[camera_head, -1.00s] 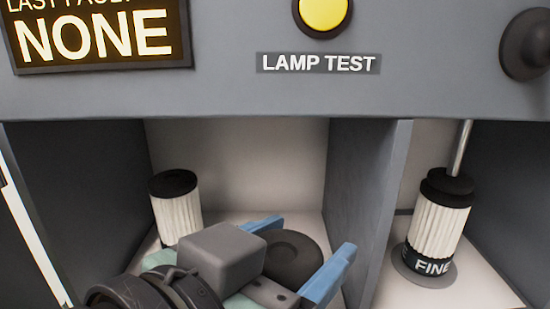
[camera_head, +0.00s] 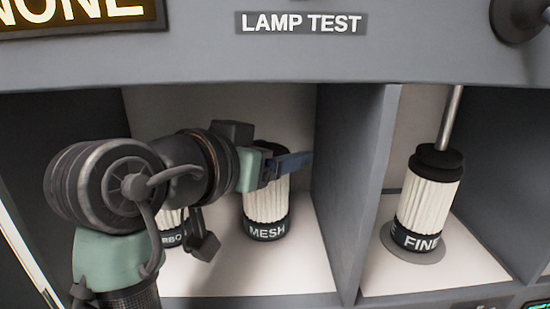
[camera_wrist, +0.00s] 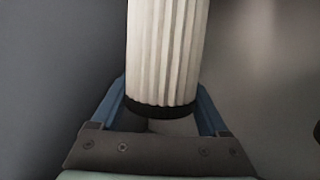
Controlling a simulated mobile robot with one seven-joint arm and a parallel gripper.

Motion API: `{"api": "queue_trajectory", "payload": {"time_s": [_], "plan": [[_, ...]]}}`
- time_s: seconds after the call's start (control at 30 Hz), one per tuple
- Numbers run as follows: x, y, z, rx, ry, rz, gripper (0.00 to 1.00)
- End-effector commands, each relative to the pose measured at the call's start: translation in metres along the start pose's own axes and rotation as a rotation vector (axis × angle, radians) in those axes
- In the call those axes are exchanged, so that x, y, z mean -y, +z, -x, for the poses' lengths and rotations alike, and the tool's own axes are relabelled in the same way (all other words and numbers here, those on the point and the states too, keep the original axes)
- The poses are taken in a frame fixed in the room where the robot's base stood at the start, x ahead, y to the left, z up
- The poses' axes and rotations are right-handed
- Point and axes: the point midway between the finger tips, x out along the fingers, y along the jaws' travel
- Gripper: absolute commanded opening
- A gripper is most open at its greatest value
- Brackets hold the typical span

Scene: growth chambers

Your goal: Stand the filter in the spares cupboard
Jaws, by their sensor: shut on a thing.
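A white pleated filter with black ends, labelled MESH (camera_head: 266,207), is upright in the left bay of the grey cupboard, at its right side. Its base appears to be at the pale floor (camera_head: 235,275). My gripper (camera_head: 288,163) reaches in from the left and is shut on this filter near its top; a blue finger crosses its upper front. The wrist view shows the pleated body (camera_wrist: 167,50) and a black end band between the two blue fingers. A second filter, its label partly reading RBO (camera_head: 172,238), stands to the left, mostly hidden behind my arm.
A grey divider (camera_head: 352,180) separates the right bay, where a filter labelled FINE (camera_head: 428,195) stands on a round grey base below a metal rod (camera_head: 450,117). A grey panel with a LAMP TEST label (camera_head: 302,23) overhangs both bays. Bare floor lies in front of the MESH filter.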

Motion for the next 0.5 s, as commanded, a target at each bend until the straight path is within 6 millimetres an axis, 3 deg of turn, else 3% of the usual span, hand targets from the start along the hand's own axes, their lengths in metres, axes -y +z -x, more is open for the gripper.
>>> {"api": "queue_trajectory", "payload": {"time_s": [0.47,0.5], "plan": [[-0.0001,0.0084,-0.0016,-0.002,-0.001,0.000,0.02],[-0.0001,0.0073,-0.0013,-0.001,0.000,0.000,0.85]]}}
